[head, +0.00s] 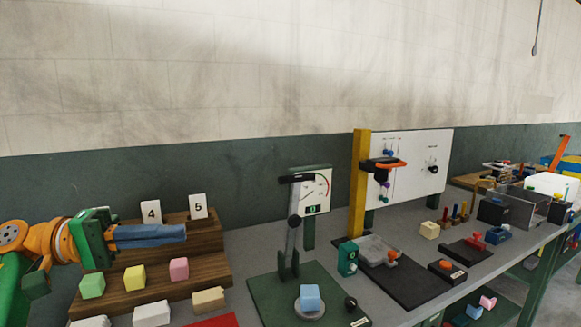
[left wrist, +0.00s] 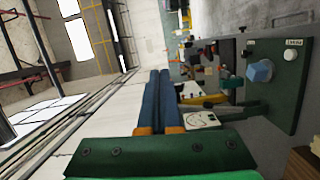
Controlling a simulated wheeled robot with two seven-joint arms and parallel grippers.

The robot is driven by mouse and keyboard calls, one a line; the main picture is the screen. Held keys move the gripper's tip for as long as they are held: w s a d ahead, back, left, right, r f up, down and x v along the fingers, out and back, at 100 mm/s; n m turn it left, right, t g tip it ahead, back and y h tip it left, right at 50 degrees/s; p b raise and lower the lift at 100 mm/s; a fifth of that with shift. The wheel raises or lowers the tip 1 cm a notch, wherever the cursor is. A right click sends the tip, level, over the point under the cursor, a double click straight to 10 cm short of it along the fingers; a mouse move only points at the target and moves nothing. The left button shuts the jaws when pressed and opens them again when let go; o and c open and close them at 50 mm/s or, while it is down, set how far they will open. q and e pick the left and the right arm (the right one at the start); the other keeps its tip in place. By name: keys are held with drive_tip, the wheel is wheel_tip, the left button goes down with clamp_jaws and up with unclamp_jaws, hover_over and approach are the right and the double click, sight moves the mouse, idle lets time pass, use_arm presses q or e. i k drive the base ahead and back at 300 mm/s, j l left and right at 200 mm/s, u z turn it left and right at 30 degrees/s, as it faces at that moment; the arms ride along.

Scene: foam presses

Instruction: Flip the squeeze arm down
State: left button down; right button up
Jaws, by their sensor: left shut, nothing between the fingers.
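The squeeze arm (head: 291,232) is a grey lever with a dark crossbar on top. It stands upright on a green base plate (head: 265,293). A blue foam cube (head: 310,297) sits on a round grey pad in front of it. The base plate (left wrist: 285,95) and the cube (left wrist: 260,70) also show in the left wrist view. My left gripper (head: 184,232), with long blue fingers, is shut and empty. My right gripper is out of view.
A dial gauge (head: 316,190) stands behind the squeeze arm. A wooden stepped rack (head: 205,265) with coloured blocks and number cards is below and behind my left gripper. A yellow post (head: 360,185) with a white panel stands to the right. A dark knob (head: 351,303) is on the base's right side.

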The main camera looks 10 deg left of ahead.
sight(293, 220)
drive_tip(key=i, duration=1.15)
